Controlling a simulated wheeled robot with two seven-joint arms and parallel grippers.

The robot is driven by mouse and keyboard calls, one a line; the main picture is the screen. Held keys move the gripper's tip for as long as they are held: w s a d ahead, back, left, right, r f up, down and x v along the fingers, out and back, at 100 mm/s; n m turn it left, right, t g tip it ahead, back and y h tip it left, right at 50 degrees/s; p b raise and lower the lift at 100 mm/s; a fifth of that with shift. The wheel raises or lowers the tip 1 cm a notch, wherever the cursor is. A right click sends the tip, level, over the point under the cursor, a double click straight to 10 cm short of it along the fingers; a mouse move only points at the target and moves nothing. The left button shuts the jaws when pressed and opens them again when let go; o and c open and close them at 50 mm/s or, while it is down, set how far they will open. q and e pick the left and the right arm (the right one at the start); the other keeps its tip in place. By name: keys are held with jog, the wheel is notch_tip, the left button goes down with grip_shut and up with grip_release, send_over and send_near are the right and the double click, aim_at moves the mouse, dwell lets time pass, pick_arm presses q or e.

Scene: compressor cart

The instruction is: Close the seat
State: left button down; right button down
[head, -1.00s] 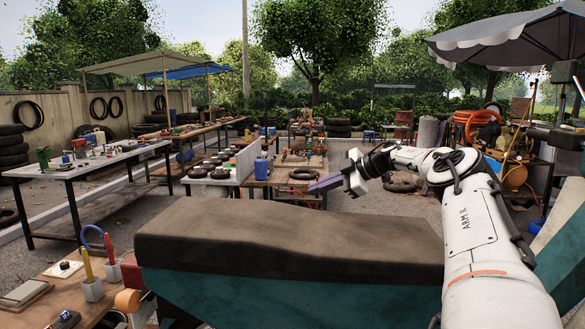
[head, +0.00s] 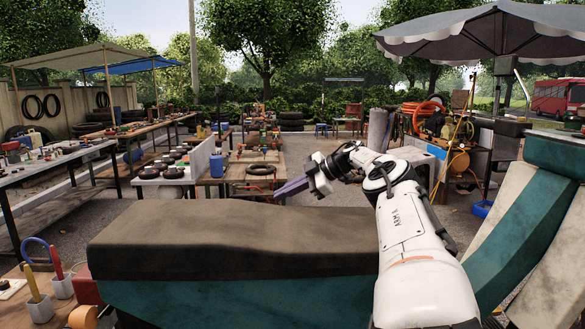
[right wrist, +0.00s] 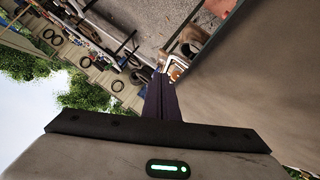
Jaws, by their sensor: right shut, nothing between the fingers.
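The long, worn dark-brown seat (head: 230,238) lies across the lower middle of the head view, above a teal body panel (head: 250,302). I cannot tell how far it is tilted up. My right arm reaches in from the lower right, past the seat's right end. My right gripper (head: 293,188) has purple fingers pointing left, showing above the seat's far edge, shut and empty. In the right wrist view its purple fingers (right wrist: 162,98) are together, and a large brown surface, probably the seat (right wrist: 250,85), fills the right side close by. My left gripper is out of view.
Pen cups (head: 37,308) and small items stand on a wooden bench at lower left.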

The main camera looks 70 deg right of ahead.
jog(key=shift+r, duration=0.15)
jog(key=b+v, duration=0.3)
jog(key=v, duration=0.5)
jog(key=shift+s+d+r+b, duration=0.1)
jog(key=shift+s+r+b, duration=0.05)
jog(key=shift+s+b, duration=0.2)
jog(key=shift+s+r, duration=0.35)
jog(key=shift+s, duration=0.3)
